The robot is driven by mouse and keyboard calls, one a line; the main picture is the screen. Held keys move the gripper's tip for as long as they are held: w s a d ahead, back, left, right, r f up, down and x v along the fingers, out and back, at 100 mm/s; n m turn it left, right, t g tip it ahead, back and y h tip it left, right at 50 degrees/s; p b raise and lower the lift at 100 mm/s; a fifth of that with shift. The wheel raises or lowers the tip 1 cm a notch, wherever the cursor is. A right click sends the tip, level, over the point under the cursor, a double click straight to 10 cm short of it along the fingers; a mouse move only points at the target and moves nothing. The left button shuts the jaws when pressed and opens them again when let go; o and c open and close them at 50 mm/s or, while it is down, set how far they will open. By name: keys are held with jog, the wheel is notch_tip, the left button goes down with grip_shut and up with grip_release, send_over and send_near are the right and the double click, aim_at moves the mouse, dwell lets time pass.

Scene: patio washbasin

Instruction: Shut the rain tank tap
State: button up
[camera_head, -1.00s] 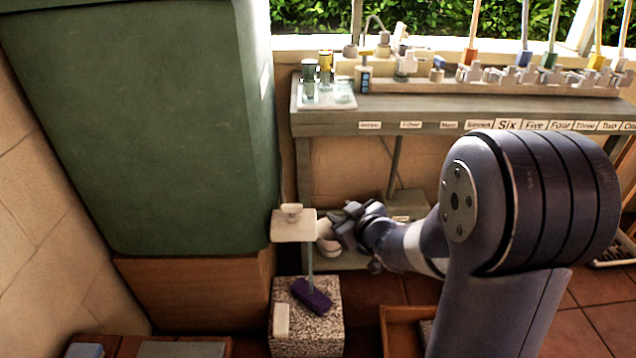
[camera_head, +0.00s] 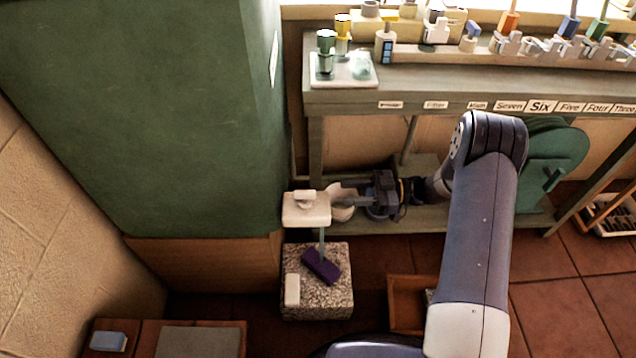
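The green rain tank (camera_head: 150,120) fills the left side. The tap is a pale block (camera_head: 306,212) with a small knob handle (camera_head: 304,198) on top, at the tank's lower right edge. A thin bluish stream (camera_head: 322,242) runs down from it to a purple item (camera_head: 321,266) on a speckled stone block (camera_head: 330,302). My gripper (camera_head: 345,193) is just right of the tap, pointing left at about the handle's height. Its fingers look apart, with nothing seen between them. They appear clear of the handle, though the exact gap is hard to judge.
The bench (camera_head: 420,92) holds a tray (camera_head: 342,82) and labelled valves. A green wheel-like disc (camera_head: 552,160) is right. A wooden crate (camera_head: 404,300) stands on the floor.

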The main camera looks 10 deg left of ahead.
aim_at(311, 192)
jog(key=b+x, duration=0.1)
jog(key=x, duration=0.9)
jog(key=shift+a, duration=0.25)
grip_shut()
